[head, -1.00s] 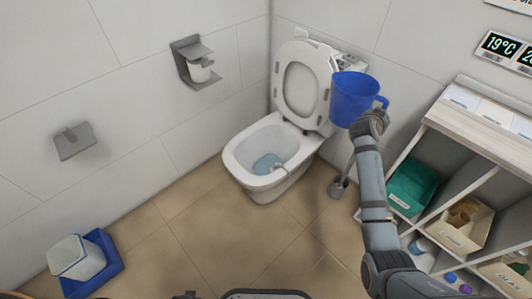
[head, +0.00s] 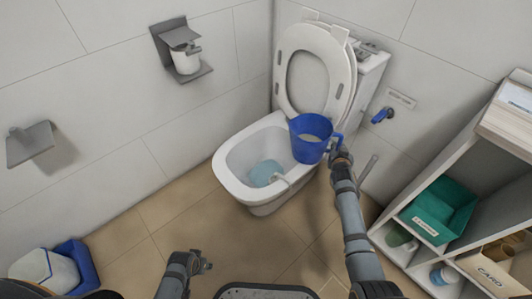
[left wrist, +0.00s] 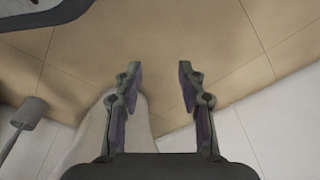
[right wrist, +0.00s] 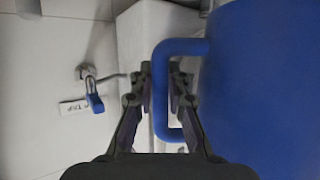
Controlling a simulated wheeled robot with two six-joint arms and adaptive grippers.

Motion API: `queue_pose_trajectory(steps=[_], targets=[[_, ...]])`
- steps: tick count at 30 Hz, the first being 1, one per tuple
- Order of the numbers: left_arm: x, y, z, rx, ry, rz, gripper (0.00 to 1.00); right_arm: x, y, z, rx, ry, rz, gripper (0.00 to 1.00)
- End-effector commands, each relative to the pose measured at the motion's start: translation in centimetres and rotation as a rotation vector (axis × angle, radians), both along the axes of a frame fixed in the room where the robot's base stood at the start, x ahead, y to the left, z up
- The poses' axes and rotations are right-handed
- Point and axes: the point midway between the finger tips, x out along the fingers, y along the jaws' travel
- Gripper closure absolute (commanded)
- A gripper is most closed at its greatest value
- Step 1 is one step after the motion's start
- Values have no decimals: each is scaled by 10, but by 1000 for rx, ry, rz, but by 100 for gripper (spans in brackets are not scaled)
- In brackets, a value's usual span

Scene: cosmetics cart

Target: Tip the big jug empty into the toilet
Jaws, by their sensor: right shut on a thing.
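The big blue jug (head: 308,140) is in my right gripper (head: 341,156), over the right rim of the toilet bowl in the head view. In the right wrist view my right gripper (right wrist: 160,88) is shut on the jug's blue handle (right wrist: 160,105). The toilet (head: 228,176) has its lid and seat up, with bluish water in the bowl. My left gripper (head: 203,263) is low in the head view, away from the jug. In the left wrist view its fingers (left wrist: 158,88) are apart and empty over the floor.
A toilet paper holder (head: 182,50) is on the left wall. A blue-handled tap (head: 382,115) is on the wall right of the toilet. A shelf (head: 475,120) with a green bin (head: 440,210) stands at right.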

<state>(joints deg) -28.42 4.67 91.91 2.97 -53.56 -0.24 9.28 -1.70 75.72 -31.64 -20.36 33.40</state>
Motion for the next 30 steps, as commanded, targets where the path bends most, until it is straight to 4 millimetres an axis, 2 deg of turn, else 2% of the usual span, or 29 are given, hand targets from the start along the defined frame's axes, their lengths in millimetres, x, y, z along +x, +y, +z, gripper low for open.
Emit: queue_pose_trajectory(steps=[1, 6, 12, 15, 19, 30], targets=[[5, -4, 4, -8, -9, -3, 60, 1, 0, -10, 3, -7, 0, 100], [17, -18, 45, -36, -25, -13, 60, 1, 0, -31, 5, -8, -1, 100], [19, -30, 90, -62, -39, -29, 60, 1, 0, -48, 7, -8, 0, 100], [18, -33, 104, -68, -44, -34, 60, 1, 0, -52, 8, -9, -1, 100], [17, -35, 113, -73, -45, -38, 60, 1, 0, -53, 8, -9, -1, 100], [16, -34, 120, -71, -38, -38, 60, 1, -1, -47, 2, -9, -5, 100]])
